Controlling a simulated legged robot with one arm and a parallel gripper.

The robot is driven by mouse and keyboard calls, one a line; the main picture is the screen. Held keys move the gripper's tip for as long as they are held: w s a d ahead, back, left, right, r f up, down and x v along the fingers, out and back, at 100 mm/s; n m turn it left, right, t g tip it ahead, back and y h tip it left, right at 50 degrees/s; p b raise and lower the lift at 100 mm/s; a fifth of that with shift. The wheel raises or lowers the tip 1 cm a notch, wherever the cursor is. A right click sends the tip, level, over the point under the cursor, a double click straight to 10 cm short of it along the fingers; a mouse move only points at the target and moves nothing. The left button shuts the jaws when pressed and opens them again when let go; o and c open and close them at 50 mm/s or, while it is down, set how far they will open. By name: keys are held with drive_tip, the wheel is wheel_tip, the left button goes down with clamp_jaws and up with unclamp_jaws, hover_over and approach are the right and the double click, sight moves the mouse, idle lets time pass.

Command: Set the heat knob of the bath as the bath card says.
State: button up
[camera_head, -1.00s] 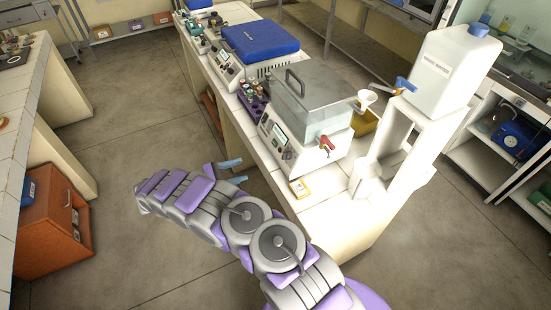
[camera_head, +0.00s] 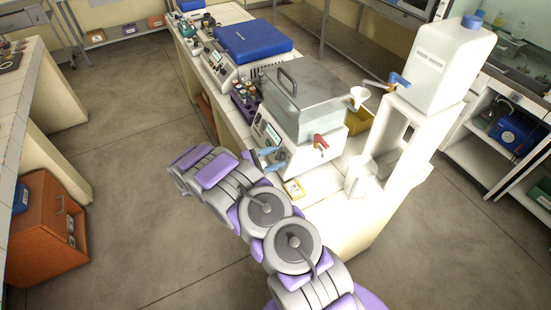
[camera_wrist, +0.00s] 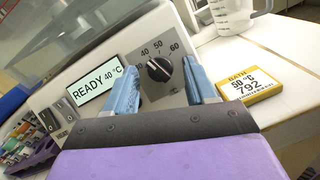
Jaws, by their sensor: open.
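The bath (camera_head: 290,150) is a white unit with a steel, lidded tank. In the wrist view its front panel has a display (camera_wrist: 97,91) reading READY 40 °C. Beside it is the black heat knob (camera_wrist: 158,69) with marks 40, 50 and 60; its exact pointer angle is hard to read. The yellow-edged bath card (camera_wrist: 250,84) reads BATH 50 °C 792; it also lies on the bench in the head view (camera_head: 293,188). My gripper (camera_wrist: 161,78) is open, its blue fingers either side of the knob in the picture; contact cannot be told. It also shows in the head view (camera_head: 270,159).
Two rocker switches (camera_wrist: 56,116) sit left of the display. A red-handled tap (camera_head: 320,142) juts from the bath's right side. A purple tube rack (camera_head: 245,104) stands left of it. A clear jug (camera_head: 360,178) stands right of the card, beneath the white water tank (camera_head: 440,65).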

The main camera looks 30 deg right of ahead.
drive_tip(key=shift+a+r, duration=0.15)
drive_tip(key=shift+a, duration=0.45)
drive_tip(key=shift+d, duration=0.8)
drive_tip(key=c, duration=0.5)
drive_tip(key=shift+a, duration=0.25)
clamp_jaws()
